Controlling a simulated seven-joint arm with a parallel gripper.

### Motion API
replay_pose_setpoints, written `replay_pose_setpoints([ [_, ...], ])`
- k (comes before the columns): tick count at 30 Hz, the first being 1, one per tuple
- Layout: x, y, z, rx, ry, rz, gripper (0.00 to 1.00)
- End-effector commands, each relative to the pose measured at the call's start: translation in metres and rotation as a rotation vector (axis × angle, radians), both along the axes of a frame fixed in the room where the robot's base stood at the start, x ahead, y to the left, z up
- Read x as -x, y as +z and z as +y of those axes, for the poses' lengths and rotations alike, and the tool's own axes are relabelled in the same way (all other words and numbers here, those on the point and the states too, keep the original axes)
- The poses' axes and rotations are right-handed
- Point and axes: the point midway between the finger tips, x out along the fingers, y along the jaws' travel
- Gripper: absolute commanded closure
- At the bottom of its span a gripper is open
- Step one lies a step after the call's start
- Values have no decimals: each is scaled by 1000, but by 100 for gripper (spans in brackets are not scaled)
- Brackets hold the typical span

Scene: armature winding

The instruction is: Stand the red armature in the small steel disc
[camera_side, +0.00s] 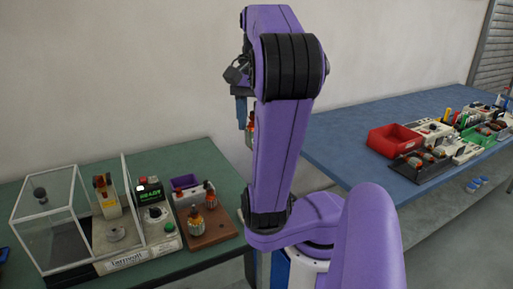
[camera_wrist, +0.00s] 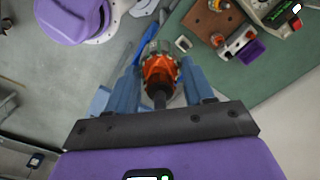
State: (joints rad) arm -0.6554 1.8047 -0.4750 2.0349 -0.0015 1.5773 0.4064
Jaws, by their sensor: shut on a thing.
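My gripper (camera_side: 244,112) is raised high above the gap between the two benches, partly hidden behind my arm in the side view. Its blue fingers are shut on the red armature (camera_wrist: 160,72), which has an orange-red body and a dark shaft pointing toward the wrist. In the side view only a sliver of the armature (camera_side: 250,133) shows. The small steel disc (camera_side: 115,231) lies on the pale base of the winding machine, beside the clear guard. It looks empty. My gripper is well above and to the right of it.
A brown board (camera_side: 212,234) with two other armatures stands right of the machine. A lit display (camera_side: 152,197) and purple bin (camera_side: 185,182) are behind. The clear guard box (camera_side: 50,225) is left of the disc. A red bin (camera_side: 395,140) sits on the blue bench.

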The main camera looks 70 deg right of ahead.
Motion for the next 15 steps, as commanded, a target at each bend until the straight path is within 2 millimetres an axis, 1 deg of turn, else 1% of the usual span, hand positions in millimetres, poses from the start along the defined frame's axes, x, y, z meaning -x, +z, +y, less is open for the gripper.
replay_pose_setpoints([
  [1, -11, 2, -7, -4, 28, 0, 93],
  [5, -35, 9, -18, -5, 83, 0, 93],
  [8, -58, 15, -27, -6, 132, 1, 93],
  [12, -96, 23, -36, -5, 205, 1, 93],
  [14, -114, 25, -38, -5, 238, 1, 93],
  [15, -126, 27, -39, -5, 258, 1, 93],
])
